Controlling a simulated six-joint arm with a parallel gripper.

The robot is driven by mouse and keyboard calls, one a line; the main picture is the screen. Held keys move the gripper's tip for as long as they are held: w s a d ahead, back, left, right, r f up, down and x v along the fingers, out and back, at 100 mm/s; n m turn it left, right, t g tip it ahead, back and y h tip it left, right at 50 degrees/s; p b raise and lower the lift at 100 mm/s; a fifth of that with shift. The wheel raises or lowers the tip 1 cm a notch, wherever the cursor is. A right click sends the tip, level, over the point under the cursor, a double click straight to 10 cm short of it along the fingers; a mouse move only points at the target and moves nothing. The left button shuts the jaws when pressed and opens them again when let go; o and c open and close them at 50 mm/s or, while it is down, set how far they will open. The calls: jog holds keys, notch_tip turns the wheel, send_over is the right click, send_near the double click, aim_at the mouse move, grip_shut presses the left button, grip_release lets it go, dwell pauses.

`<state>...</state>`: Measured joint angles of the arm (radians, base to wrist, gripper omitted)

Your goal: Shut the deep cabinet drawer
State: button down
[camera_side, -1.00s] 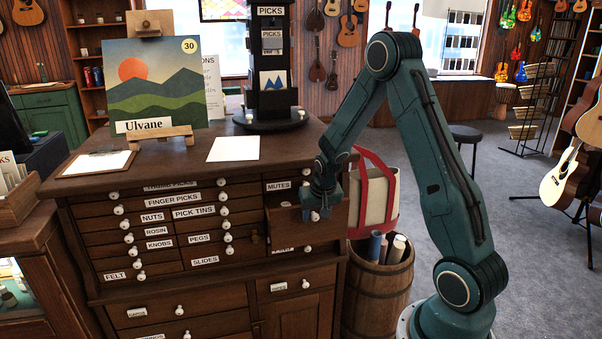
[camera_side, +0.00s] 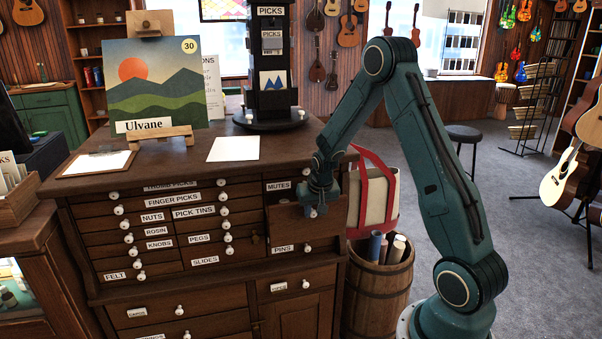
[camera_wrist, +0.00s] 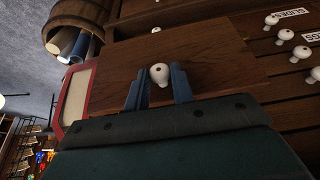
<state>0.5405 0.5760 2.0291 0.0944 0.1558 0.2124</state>
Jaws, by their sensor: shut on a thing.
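The deep cabinet drawer (camera_side: 332,228) is at the right end of the upper cabinet in the side view. Its plain brown front stands a little out from the cabinet. It also shows in the wrist view (camera_wrist: 220,68), with a white round knob (camera_wrist: 160,75) in the middle. My gripper (camera_side: 314,208) is at the drawer front in the side view. In the wrist view my gripper's two blue fingers (camera_wrist: 158,88) stand on either side of the knob, shut on it. The gripper's body hides part of the drawer front.
Small labelled drawers (camera_side: 215,225) with white knobs lie left of the deep drawer. A barrel (camera_side: 378,285) with rolled tubes and a cream-and-red bag (camera_side: 378,195) stand right of the cabinet, close to my arm. A painting (camera_side: 155,85) stands on top.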

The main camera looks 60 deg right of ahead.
jog(key=shift+w+d, duration=1.05)
jog(key=c, duration=1.2)
grip_release()
jog(key=shift+r, duration=0.15)
jog(key=shift+v, duration=6.75)
